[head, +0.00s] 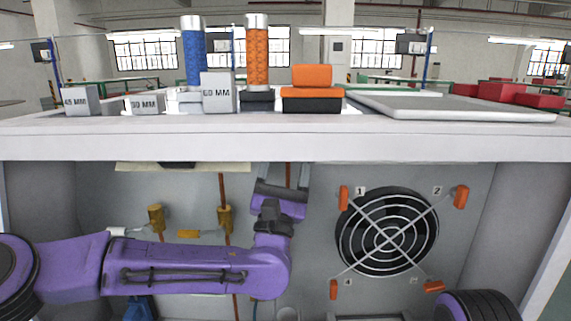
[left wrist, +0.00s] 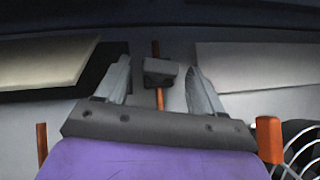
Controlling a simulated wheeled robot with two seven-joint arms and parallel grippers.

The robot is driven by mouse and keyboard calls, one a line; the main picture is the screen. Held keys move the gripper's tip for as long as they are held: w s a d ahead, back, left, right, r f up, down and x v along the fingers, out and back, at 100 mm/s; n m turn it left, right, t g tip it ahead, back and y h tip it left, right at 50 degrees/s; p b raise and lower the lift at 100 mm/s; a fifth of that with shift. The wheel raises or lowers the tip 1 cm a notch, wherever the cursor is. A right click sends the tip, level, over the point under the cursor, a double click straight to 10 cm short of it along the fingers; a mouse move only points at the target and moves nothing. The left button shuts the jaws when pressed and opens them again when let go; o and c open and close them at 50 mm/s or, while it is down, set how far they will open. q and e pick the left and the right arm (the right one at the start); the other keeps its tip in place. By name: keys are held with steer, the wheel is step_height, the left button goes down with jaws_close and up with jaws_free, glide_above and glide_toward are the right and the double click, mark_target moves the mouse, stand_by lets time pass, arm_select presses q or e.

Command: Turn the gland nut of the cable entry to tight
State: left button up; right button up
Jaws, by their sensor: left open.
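The gland nut (left wrist: 160,71) shows in the left wrist view as a small dark grey block on an upright copper-coloured cable (left wrist: 156,48). My left gripper (left wrist: 157,78) is open, with one finger on each side of the nut. Gaps show between both fingers and the nut, and I see no contact. In the head view my left gripper (head: 285,174) points up beneath the bench edge, with the cable (head: 289,176) between its fingers. The nut itself is hidden or not distinct there. My right gripper is out of view; only a purple and black part of my right arm shows at bottom right.
A fan (head: 387,231) with orange corner clips sits right of my left gripper. Brass valves (head: 156,218) on copper pipes stand to the left. The white bench top (head: 300,146) overhangs above, carrying blocks, an orange-and-black box (head: 311,92) and a grey tray (head: 460,109).

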arm_select(q)
steer(key=b+v, duration=0.2)
steer(key=v, duration=0.8)
steer(key=shift+s+f+b, duration=0.15)
steer(key=shift+s+b, duration=0.05)
steer(key=shift+b, duration=0.2)
